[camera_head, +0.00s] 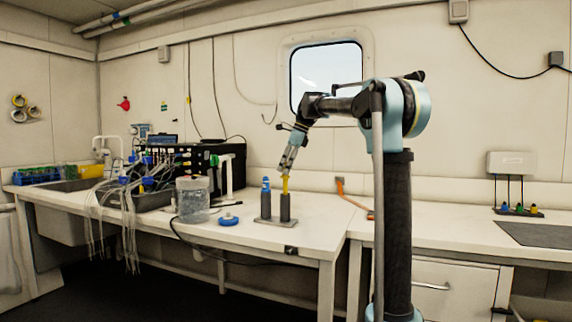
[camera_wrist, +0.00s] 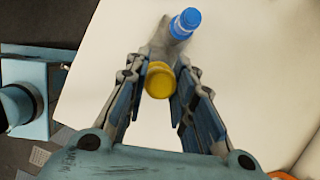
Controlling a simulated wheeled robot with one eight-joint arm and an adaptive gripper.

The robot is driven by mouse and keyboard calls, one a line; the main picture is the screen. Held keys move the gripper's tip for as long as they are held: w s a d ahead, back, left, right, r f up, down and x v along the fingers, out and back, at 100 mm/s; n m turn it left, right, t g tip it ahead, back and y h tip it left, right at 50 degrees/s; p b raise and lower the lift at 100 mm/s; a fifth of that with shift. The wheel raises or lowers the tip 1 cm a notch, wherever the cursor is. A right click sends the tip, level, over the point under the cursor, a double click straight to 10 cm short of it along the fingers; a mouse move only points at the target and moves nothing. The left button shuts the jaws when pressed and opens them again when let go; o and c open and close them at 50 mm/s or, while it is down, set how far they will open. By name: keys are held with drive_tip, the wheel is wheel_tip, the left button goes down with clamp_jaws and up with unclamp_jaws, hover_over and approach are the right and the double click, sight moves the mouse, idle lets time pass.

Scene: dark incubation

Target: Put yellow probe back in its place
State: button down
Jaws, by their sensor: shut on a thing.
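The yellow probe (camera_head: 285,185) is upright at the top of the right dark cylinder (camera_head: 285,208) of a two-cylinder holder. In the wrist view its round yellow top (camera_wrist: 159,82) lies between the fingers. My gripper (camera_head: 287,170) reaches down from above and is shut on the yellow probe. The blue probe (camera_head: 266,184) stands in the left cylinder (camera_head: 265,206), and it also shows in the wrist view (camera_wrist: 185,23), beyond the yellow one. I cannot tell how deep the yellow probe sits in its cylinder.
The holder's flat base (camera_head: 275,222) rests near the front edge of the white bench. A clear jar (camera_head: 193,203) and a blue round lid (camera_head: 229,221) stand to the left. An orange hose (camera_head: 352,197) lies to the right. A small rack (camera_head: 519,211) with coloured plugs is at far right.

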sight(288, 176)
drive_tip(key=shift+f, duration=2.55)
drive_tip(key=shift+f, duration=0.65)
drive_tip(key=c, duration=1.3)
unclamp_jaws()
drive_tip(key=v, duration=1.2)
drive_tip(key=shift+w, duration=0.15)
drive_tip(key=shift+f, duration=0.1)
